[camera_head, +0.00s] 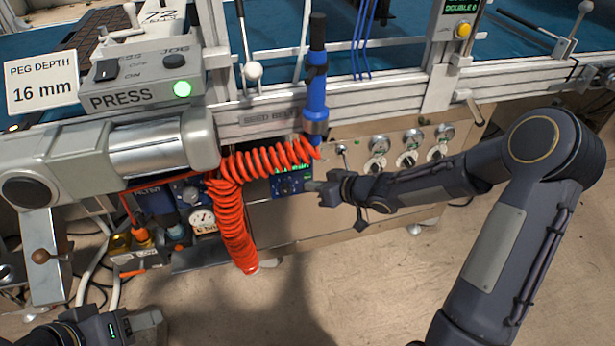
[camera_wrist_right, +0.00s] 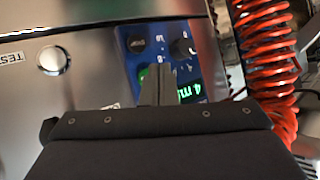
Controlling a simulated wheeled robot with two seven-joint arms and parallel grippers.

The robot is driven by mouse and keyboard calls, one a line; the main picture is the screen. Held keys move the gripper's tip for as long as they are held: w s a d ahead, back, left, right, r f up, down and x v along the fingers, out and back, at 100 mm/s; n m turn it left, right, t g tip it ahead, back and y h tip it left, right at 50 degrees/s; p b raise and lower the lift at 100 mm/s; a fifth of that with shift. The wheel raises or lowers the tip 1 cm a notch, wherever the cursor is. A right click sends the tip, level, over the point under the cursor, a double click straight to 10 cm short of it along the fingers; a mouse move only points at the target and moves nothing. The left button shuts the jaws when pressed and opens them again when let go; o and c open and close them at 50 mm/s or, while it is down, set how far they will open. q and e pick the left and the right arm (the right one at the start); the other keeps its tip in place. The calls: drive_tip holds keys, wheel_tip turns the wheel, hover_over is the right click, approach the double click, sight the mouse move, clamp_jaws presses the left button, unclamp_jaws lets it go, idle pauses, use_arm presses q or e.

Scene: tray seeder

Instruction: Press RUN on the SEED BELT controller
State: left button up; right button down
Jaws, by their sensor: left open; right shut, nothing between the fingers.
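The SEED BELT controller (camera_head: 284,186) is a small blue panel with a green display, below the SEED BELT label (camera_head: 270,117). It also fills the upper middle of the right wrist view (camera_wrist_right: 160,52), turned, with dark knobs and a green display (camera_wrist_right: 193,91). A green button (camera_wrist_right: 145,72) on it is partly hidden by my fingers; its wording is not readable. My right gripper (camera_head: 311,186) is shut and empty, its fingertips (camera_wrist_right: 158,72) at the panel beside this button. I cannot tell whether they touch. My left gripper (camera_head: 157,327) is open at the lower left, away from the panel.
A coiled orange hose (camera_head: 232,215) hangs just left of the controller, and a blue tool (camera_head: 316,98) hangs above it. Several gauge-like dials (camera_head: 409,158) sit to the right. A grey PRESS box (camera_head: 140,85) is at the upper left. Floor in front is clear.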

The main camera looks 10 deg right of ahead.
idle(0.3)
drive_tip(key=shift+w+p, duration=0.4)
drive_tip(key=shift+p, duration=0.05)
